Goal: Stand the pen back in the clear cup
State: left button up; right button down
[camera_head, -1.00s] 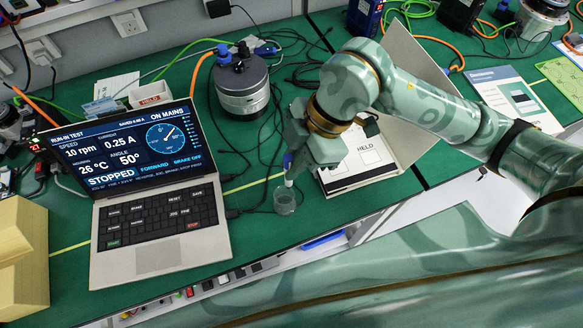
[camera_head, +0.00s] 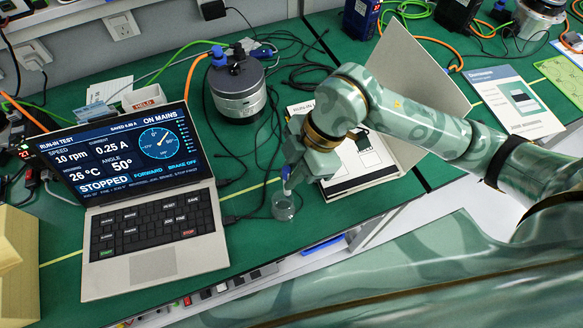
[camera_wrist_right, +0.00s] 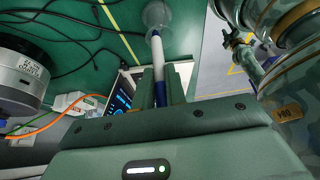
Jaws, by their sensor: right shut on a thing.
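The clear cup (camera_head: 283,208) stands on the green mat near the bench's front edge, left of a white booklet. My right gripper (camera_head: 290,174) is above it, shut on the pen (camera_head: 287,187), which points down at the cup. In the right wrist view the white and blue pen (camera_wrist_right: 158,58) is between the fingers (camera_wrist_right: 160,88). Its far end meets the clear cup (camera_wrist_right: 158,14) and seems to be at or inside the mouth; how deep cannot be told. My left gripper is not in view.
An open laptop (camera_head: 150,215) reading STOPPED stands left of the cup. A grey motor (camera_head: 238,90) with cables is behind it. The white booklet (camera_head: 360,165) lies under my right arm. Bare mat lies around the cup, with the bench edge close in front.

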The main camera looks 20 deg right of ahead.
jog(key=shift+f, duration=0.15)
jog(key=c, duration=1.4)
grip_release()
jog(key=shift+c, duration=0.2)
jog(key=p+v, duration=0.3)
jog(key=v, duration=1)
jog(key=shift+r, duration=0.2)
jog(key=shift+a, duration=0.15)
